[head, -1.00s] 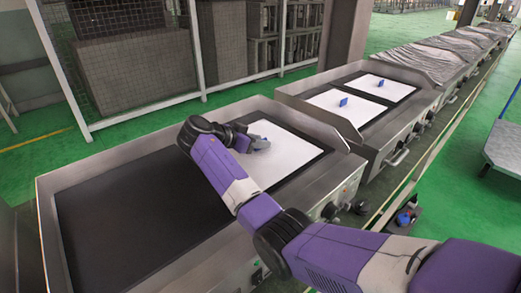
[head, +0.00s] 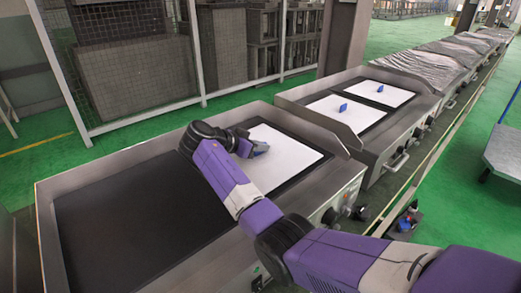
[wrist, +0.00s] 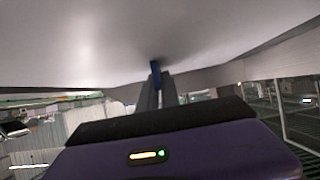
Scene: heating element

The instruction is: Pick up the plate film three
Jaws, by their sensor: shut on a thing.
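A white plate film (head: 292,150) is on the right half of the nearest heating unit's black top (head: 140,210). My gripper (head: 255,150) is at its left part, low over the sheet. In the wrist view the pale film (wrist: 150,40) fills the upper part of the picture. My gripper (wrist: 155,88) is shut on the film's small blue handle (wrist: 155,68), with the fingers on both sides of it. The fingers and wrist hide part of the handle. I cannot tell whether the film is lifted off the black top.
The second heating unit holds two more white films (head: 343,118) and (head: 386,92), each with a blue handle. Raised metal walls (head: 325,128) edge the units. Covered units (head: 440,62) continue the row. A mesh fence (head: 130,70) stands behind. Green floor lies right.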

